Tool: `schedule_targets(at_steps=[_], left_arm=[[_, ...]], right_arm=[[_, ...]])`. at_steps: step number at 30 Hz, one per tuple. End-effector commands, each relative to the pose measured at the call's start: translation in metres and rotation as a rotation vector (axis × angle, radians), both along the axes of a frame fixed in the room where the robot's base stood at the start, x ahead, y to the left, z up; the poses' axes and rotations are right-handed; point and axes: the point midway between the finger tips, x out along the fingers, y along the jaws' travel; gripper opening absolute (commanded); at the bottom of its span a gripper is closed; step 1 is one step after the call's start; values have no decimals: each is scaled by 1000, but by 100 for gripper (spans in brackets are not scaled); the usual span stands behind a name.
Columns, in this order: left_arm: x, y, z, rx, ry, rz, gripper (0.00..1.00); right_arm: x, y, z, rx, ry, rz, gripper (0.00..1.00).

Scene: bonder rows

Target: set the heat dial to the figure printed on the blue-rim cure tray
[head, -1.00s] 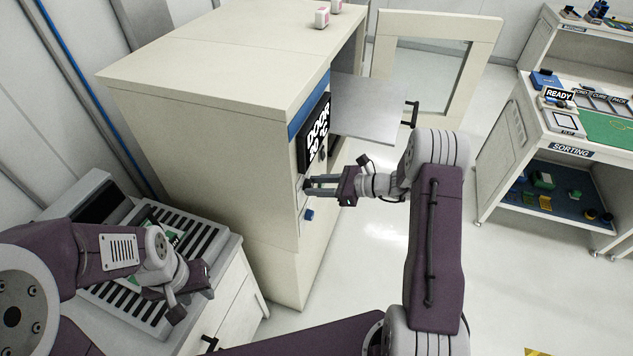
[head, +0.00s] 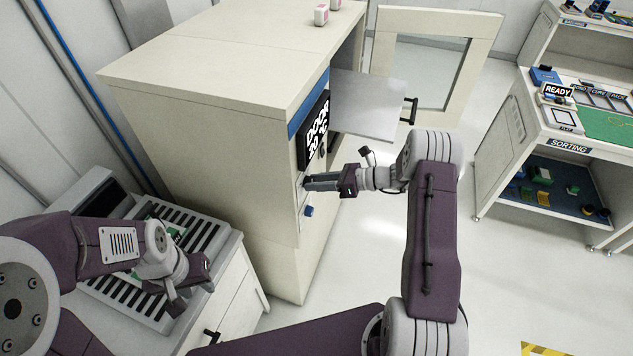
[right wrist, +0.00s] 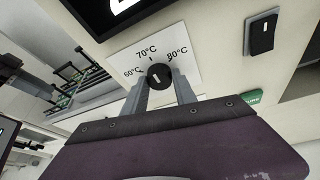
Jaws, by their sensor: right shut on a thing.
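The heat dial (right wrist: 158,75) is a black knob on a white plate (right wrist: 184,45) marked 60°C, 70°C and 80°C. Its white mark appears to point roughly toward 70°C. My right gripper (right wrist: 162,88) is shut on the dial, one finger on each side. In the head view, my right gripper (head: 306,183) reaches the front of the cream cabinet (head: 210,150), and its fingers hide the dial. My left gripper (head: 192,292) appears open and empty above the grey slotted unit at lower left. I cannot make out a blue-rim cure tray or its figure.
A dark display (head: 314,130) with partly readable text starting "DOOR" sits above the dial. A windowed door (head: 483,45) stands open behind a metal panel (head: 365,100) with a black handle. The sorting bench (head: 545,135) stands at right, with clear floor between.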

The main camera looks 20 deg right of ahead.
Motion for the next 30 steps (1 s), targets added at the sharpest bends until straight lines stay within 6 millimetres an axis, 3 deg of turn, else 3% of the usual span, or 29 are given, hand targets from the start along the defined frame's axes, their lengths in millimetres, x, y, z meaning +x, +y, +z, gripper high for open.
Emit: schedule_targets(at_steps=[3, 4, 6, 16, 24, 30], left_arm=[[0, 0, 0, 0, 0, 0, 36], [0, 0, 0, 0, 0, 0, 36], [0, 0, 0, 0, 0, 0, 36], [0, 0, -2, 0, 0, 0, 36], [0, 0, -16, 0, 0, 0, 36], [0, 0, -20, 0, 0, 0, 36]], right_arm=[[1, 0, 1, 1, -3, -1, 0], [1, 0, 2, 1, -3, -1, 41], [1, 0, 1, 1, -3, -1, 55], [-1, -4, 1, 0, -3, -2, 55], [-25, -52, 18, -1, -5, -5, 55], [-37, -74, 28, -1, -4, -2, 55]])
